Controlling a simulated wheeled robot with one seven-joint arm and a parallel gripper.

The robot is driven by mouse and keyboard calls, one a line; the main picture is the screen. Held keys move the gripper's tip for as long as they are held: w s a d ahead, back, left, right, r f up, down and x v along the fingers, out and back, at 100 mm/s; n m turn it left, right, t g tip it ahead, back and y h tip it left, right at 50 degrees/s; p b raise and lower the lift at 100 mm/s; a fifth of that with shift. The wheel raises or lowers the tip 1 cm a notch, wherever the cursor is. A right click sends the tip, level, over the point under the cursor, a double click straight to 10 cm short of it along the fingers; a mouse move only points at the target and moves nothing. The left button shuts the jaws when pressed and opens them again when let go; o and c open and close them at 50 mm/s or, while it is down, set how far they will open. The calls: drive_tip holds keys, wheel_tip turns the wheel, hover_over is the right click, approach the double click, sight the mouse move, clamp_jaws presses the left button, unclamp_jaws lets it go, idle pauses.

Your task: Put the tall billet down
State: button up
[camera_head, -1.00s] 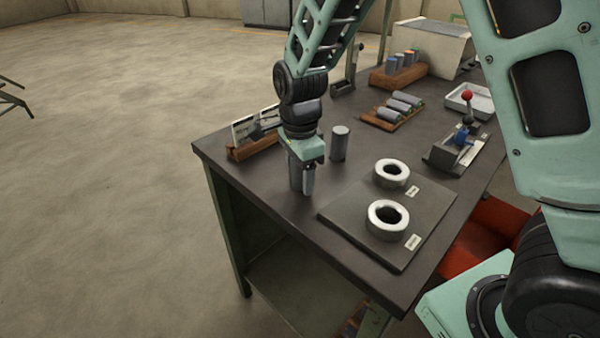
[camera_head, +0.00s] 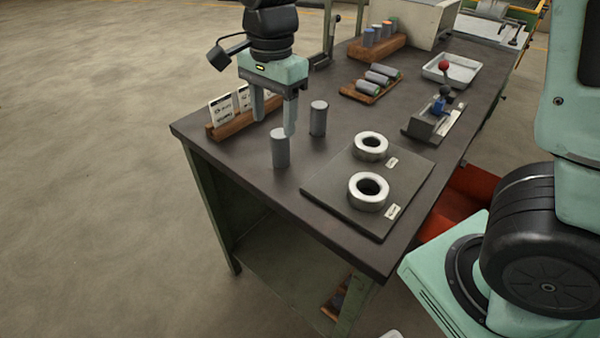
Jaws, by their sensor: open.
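A grey cylindrical billet (camera_head: 280,153) stands upright on the dark bench top (camera_head: 230,165) near its left front edge. A second grey billet (camera_head: 318,118) stands upright behind it and to the right. The nearer one looks slightly taller in the picture. My gripper (camera_head: 274,120) is open, with its fingers pointing down. Its fingertips are at and above the top of the nearer billet. The right finger overlaps that billet's upper right side in the picture. I cannot tell whether it touches. Nothing is held between the fingers.
A dark plate (camera_head: 325,190) carries two white rings, a near one (camera_head: 368,192) and a far one (camera_head: 370,146). A card holder (camera_head: 230,115) stands left. Lying cylinders (camera_head: 376,78), a lever fixture (camera_head: 434,118), a white tray (camera_head: 452,70) and a peg rack (camera_head: 378,45) stand farther back.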

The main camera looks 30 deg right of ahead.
drive_tip(key=s+a+f+n, duration=0.1)
drive_tip(key=s+a+n, duration=0.1)
drive_tip(key=s+n, duration=0.8)
drive_tip(key=s+a+f+n, duration=0.1)
drive_tip(key=s+a+n, duration=0.1)
drive_tip(key=s+n, duration=0.9)
drive_tip(key=shift+f, duration=0.3)
drive_tip(key=shift+s, duration=0.1)
wheel_tip(320, 180, up, 4)
drive_tip(key=p, duration=0.4)
drive_tip(key=shift+r, duration=0.1)
drive_tip(key=shift+o, duration=0.3)
